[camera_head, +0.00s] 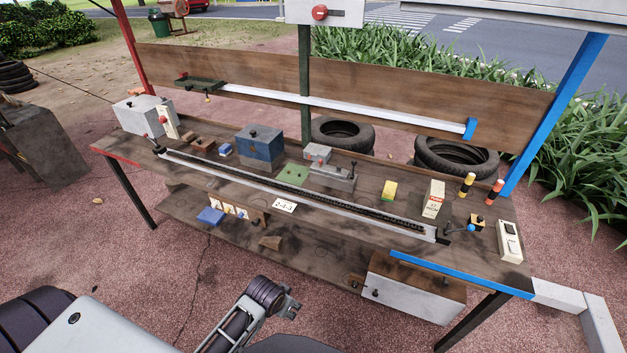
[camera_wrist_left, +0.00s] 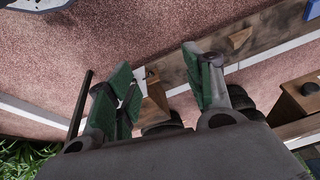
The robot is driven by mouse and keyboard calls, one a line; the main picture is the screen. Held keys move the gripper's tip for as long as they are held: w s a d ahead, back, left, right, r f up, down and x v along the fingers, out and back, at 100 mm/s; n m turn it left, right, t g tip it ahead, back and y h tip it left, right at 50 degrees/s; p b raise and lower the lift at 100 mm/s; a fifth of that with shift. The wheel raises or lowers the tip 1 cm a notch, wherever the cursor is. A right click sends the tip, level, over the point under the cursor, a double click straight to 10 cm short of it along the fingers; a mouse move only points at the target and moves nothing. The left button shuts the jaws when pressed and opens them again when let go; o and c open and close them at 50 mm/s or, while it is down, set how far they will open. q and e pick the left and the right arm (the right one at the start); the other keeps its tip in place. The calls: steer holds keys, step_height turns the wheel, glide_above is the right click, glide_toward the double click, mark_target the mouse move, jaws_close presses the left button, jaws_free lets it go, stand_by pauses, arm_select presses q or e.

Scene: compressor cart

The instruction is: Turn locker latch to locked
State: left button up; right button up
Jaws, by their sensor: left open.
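A box with a pale grey front and a brown wooden top (camera_head: 415,290) stands on the lower shelf at the right, and it looks like the locker. A small dark knob (camera_head: 375,293) sits on its front near the left end, but I cannot tell which way the latch is turned. My left gripper (camera_head: 290,302) is in front of the bench, to the left of the box and apart from it. In the left wrist view its green-padded fingers (camera_wrist_left: 158,65) are spread with nothing held. My right gripper is not in view.
The bench top (camera_head: 225,185) carries several boxes and a long rail. A dark table leg (camera_head: 473,322) stands at the right. The paving in front is clear.

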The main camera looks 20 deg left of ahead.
arm_select(q)
steer(key=w+a+r+m+t+h, duration=0.15)
steer(key=w+r+t, duration=0.25)
steer(key=w+r, duration=0.7)
steer(key=w+a+r+m+t, duration=0.1)
steer(key=w+r+m+t, duration=0.4)
steer(key=r, duration=1.1)
steer(key=w+a+r+m+t+h, duration=0.1)
steer(key=w+a+r+t, duration=0.1)
steer(key=w+r, duration=0.95)
steer(key=a+r+m+t+h, duration=0.2)
steer(key=a+r+m, duration=0.1)
steer(key=r, duration=1.2)
steer(key=a+r+m+t+h, duration=0.2)
steer(key=a+r+m, duration=0.1)
steer(key=r, duration=1.1)
steer(key=shift+s+a+r+h, duration=0.15)
steer(key=shift+s+r+h, duration=0.15)
steer(key=shift+r+h, duration=0.1)
steer(key=shift+w+r, duration=0.1)
steer(key=shift+w, duration=0.05)
